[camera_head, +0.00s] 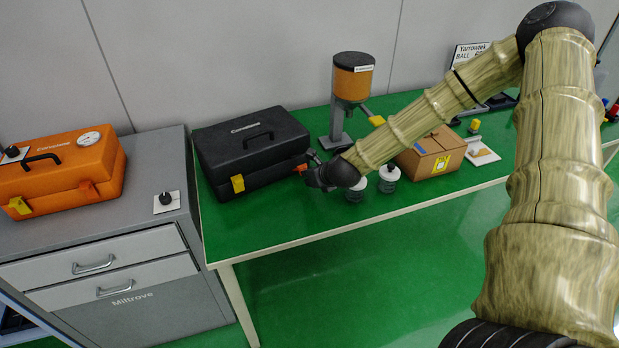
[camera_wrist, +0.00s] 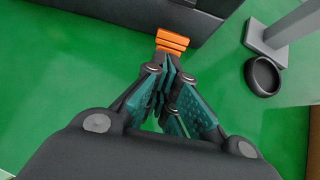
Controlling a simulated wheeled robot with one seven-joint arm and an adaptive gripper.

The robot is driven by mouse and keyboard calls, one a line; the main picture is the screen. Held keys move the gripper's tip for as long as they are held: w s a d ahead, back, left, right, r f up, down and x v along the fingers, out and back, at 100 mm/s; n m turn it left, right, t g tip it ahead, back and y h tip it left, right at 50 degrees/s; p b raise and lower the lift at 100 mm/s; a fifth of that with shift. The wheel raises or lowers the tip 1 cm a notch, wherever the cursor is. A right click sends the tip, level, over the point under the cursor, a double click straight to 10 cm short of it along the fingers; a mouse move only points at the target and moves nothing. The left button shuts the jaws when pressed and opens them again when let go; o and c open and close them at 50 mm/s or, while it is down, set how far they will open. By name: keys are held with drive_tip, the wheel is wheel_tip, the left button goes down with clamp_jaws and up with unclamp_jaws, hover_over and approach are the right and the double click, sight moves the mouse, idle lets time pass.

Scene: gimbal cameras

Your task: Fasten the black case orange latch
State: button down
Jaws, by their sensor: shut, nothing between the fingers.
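The black case (camera_head: 250,150) stands lid down on the green table, with a handle on top. Its orange latch (camera_head: 299,169) is at the right end of its front; a yellow latch (camera_head: 237,184) is at the left end. My gripper (camera_head: 312,159) is at the case's front right corner, beside the orange latch. In the wrist view the orange latch (camera_wrist: 171,40) lies just beyond my shut, empty fingertips (camera_wrist: 170,66), against the case's dark wall (camera_wrist: 165,12). I cannot tell whether the fingertips touch the latch, or whether the latch is fully seated.
An orange hopper on a stand (camera_head: 352,78) is behind my gripper. Two white-topped jars (camera_head: 389,174) and a cardboard box (camera_head: 431,153) are to its right. An orange case (camera_head: 62,172) sits on the grey cabinet (camera_head: 110,270) at left. The table front (camera_head: 270,222) is clear.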

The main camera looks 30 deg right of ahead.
drive_tip(key=shift+r+p, duration=0.35)
drive_tip(key=shift+r, duration=0.4)
